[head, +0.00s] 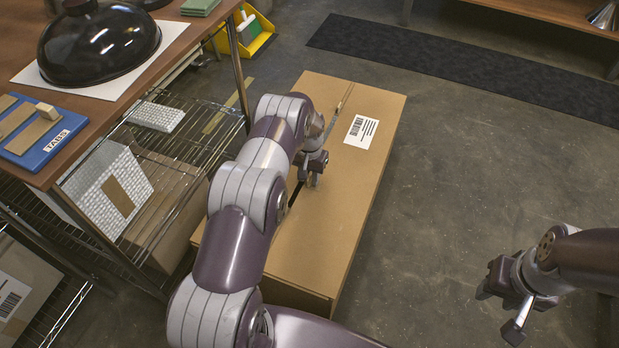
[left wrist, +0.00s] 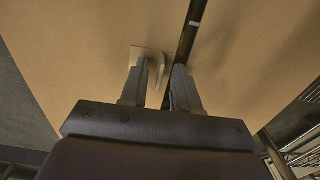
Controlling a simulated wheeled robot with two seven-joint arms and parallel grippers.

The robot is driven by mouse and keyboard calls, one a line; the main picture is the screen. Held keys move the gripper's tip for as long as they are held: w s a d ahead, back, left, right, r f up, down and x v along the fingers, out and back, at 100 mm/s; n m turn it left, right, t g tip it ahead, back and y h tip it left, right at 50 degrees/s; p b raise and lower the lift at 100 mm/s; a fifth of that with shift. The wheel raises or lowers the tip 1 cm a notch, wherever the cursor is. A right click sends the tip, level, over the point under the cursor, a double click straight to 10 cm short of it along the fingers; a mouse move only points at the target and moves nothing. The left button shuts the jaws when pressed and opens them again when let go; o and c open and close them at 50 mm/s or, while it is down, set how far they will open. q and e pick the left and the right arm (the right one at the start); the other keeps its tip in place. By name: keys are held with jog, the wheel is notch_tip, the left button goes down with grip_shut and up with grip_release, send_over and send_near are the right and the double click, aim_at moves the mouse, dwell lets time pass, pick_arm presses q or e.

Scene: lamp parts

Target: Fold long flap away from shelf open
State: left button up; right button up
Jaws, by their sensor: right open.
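A long cardboard box (head: 340,215) lies on the floor, its top flaps lying nearly flat with a dark lengthwise slit between them. The wide long flap (head: 330,228) is on the side away from the shelf. My left gripper (head: 314,180) is down at the slit. In the left wrist view, its two fingers (left wrist: 166,82) stand a little apart beside the dark slit (left wrist: 188,35), with a pale tab-like piece (left wrist: 150,54) by the left finger. Whether they clamp the flap edge is unclear. My right gripper (head: 498,311) is open and empty above the floor at right.
A wire shelf (head: 190,135) under a wooden table (head: 100,75) stands close to the box's left side. A white barcode label (head: 361,131) is on the long flap. A dark mat (head: 440,75) lies behind. The floor right of the box is clear.

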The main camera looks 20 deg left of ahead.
pick_arm(q)
grip_shut()
dwell(1.4)
